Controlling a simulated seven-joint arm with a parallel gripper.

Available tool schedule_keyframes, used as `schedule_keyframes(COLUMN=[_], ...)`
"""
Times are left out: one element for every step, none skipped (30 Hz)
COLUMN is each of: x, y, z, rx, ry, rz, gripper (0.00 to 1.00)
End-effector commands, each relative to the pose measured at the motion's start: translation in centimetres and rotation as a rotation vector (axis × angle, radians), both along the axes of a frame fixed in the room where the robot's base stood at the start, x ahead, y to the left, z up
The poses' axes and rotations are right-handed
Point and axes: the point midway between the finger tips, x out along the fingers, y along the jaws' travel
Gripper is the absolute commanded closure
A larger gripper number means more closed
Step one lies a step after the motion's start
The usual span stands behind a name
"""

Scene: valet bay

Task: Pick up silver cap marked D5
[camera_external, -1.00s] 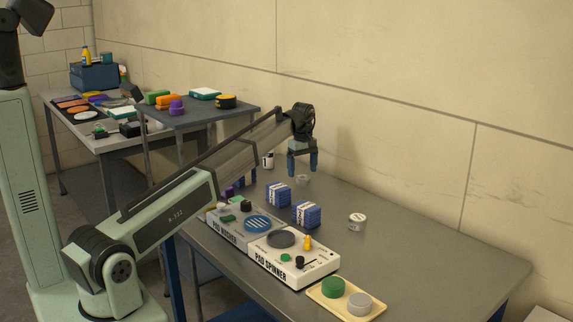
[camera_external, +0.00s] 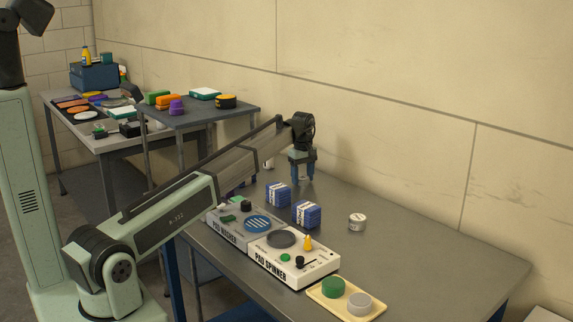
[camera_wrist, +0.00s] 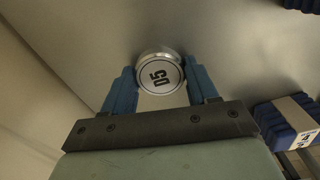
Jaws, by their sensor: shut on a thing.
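The silver cap marked D5 (camera_wrist: 160,75) is a round, low cap with a pale top and black "D5" lettering, in the upper middle of the wrist view. My gripper (camera_wrist: 163,82) has its two blue fingers on either side of the cap and is shut on it. In the external view my gripper (camera_external: 302,178) is down at the far part of the grey table near the wall. The cap there is mostly hidden between the fingers. I cannot tell whether it is lifted off the table.
Blue wrapped blocks (camera_external: 278,195) stand just in front of my gripper; one blue block (camera_wrist: 287,120) shows at the wrist view's right. Another silver cap (camera_external: 357,222) lies to the right. The pad spinner (camera_external: 295,262) and a yellow tray (camera_external: 345,311) are nearer. The table's right part is clear.

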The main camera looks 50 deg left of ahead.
Motion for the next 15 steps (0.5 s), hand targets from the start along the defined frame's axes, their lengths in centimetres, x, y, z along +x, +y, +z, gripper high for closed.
schedule_keyframes(x=[0.0, 0.0, 0.0, 0.0, 0.0, 0.0, 0.0, 0.0, 0.0, 0.0, 0.0, 0.0, 0.0, 0.1, 0.1], y=[0.0, 0.0, 0.0, 0.0, 0.0, 0.0, 0.0, 0.0, 0.0, 0.0, 0.0, 0.0, 0.0, 0.0, 0.0], z=[0.0, 0.0, 0.0, 0.0, 0.0, 0.0, 0.0, 0.0, 0.0, 0.1, 0.1, 0.3, 0.5, 0.8, 1.2], rx=[0.000, 0.000, 0.000, 0.000, 0.000, 0.000, 0.000, 0.000, 0.000, 0.000, 0.000, 0.000, 0.000, 0.001, 0.001], ry=[0.000, 0.000, 0.000, 0.000, 0.000, 0.000, 0.000, 0.000, 0.000, 0.000, 0.000, -0.001, -0.001, -0.002, -0.002], rz=[0.000, 0.000, 0.000, 0.000, 0.000, 0.000, 0.000, 0.000, 0.000, 0.000, 0.000, 0.000, 0.000, 0.000, 0.000], gripper=[0.64, 0.67, 0.71, 0.72, 0.72, 0.72, 0.72, 0.72, 0.72, 0.72, 0.72, 0.72, 0.72, 0.72, 0.72])
